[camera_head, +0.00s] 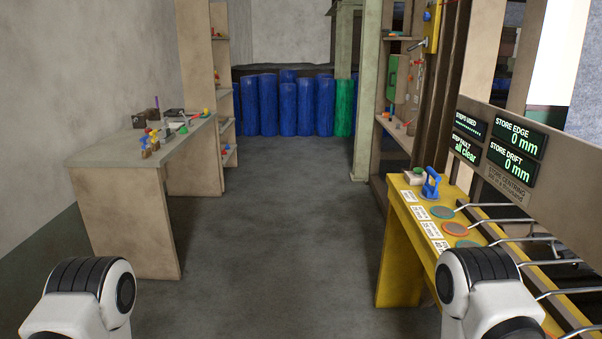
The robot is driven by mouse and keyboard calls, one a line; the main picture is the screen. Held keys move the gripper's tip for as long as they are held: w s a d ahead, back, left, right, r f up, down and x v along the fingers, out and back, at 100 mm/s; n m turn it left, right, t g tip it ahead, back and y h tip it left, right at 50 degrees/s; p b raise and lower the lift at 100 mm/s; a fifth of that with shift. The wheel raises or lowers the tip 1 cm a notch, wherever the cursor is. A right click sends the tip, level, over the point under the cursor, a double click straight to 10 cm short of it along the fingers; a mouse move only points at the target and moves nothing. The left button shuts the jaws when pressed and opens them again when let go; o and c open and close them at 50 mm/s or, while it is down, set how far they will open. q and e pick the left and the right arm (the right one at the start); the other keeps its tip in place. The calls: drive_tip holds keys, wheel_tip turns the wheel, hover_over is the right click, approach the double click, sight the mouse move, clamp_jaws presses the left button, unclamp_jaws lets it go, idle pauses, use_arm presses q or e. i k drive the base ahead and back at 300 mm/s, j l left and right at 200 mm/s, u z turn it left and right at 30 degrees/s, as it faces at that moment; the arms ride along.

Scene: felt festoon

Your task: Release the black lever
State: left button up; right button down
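I cannot make out a black lever for certain. A yellow box (433,28) on the post at the upper right has a small thin handle sticking out at its left, too small to tell its colour. Small dark objects (146,118) stand on the left table, but I cannot tell whether any is a lever. Only the white and black links of my two arms show, at the bottom left and bottom right. Neither gripper is in view.
A beige table (130,190) with small parts stands left. A yellow bench (397,262) at right carries a blue tool (431,184), coloured discs and metal rods beneath a display panel (500,150). Blue rolls (288,104) line the back. The floor (270,240) between is clear.

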sight(415, 46)
drive_tip(key=i+j, duration=0.1)
drive_tip(key=i, duration=3.15)
drive_tip(key=i+z, duration=0.3)
drive_tip(key=i, duration=0.25)
drive_tip(key=i+j+z, duration=0.25)
drive_tip(key=i, duration=0.25)
drive_tip(key=i+j+z, duration=0.3)
drive_tip(key=i, duration=0.2)
